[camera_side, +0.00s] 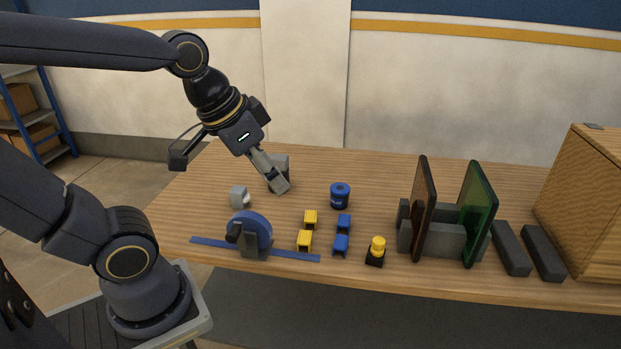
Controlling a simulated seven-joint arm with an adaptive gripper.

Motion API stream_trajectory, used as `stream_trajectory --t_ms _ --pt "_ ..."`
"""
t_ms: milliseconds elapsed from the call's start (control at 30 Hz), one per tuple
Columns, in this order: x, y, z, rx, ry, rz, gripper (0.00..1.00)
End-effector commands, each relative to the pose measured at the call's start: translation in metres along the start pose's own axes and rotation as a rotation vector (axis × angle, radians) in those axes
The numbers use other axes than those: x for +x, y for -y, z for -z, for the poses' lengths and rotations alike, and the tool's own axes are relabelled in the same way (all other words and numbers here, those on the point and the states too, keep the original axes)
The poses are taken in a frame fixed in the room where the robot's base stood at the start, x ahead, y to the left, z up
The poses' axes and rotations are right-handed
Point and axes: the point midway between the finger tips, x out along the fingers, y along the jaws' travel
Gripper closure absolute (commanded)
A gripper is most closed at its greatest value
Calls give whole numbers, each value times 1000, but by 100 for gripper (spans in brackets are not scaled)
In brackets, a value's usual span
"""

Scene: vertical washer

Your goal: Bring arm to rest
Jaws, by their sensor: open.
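My gripper (279,178) hangs tilted downward over the back left part of the wooden table (370,165). Its fingers are open and I see nothing held between them. The fingertips are close to the tabletop; whether they touch it is hard to tell. My arm reaches in from the left, bent above the table. A small grey block with a whitish part (239,197) is to the left of the fingertips, apart from them.
A blue wheel on a stand (251,230) sits by a blue strip (291,255). Yellow blocks (304,240), blue blocks (341,243), a blue cylinder (340,196) and a yellow button (377,245) stand mid-table. Brown (424,210) and green panels (480,215) stand upright, near a wooden box (585,205).

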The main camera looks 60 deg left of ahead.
Motion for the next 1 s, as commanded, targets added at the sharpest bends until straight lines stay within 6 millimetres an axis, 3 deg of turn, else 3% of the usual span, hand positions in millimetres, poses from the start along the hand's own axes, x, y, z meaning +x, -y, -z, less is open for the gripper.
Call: stream_trajectory --t_ms 100,200,1000 --pt "-11 1 -20 -58 -22 12 40" --pt "-14 2 -28 -81 -26 15 40" --pt "-14 2 -28 -85 -27 15 40"
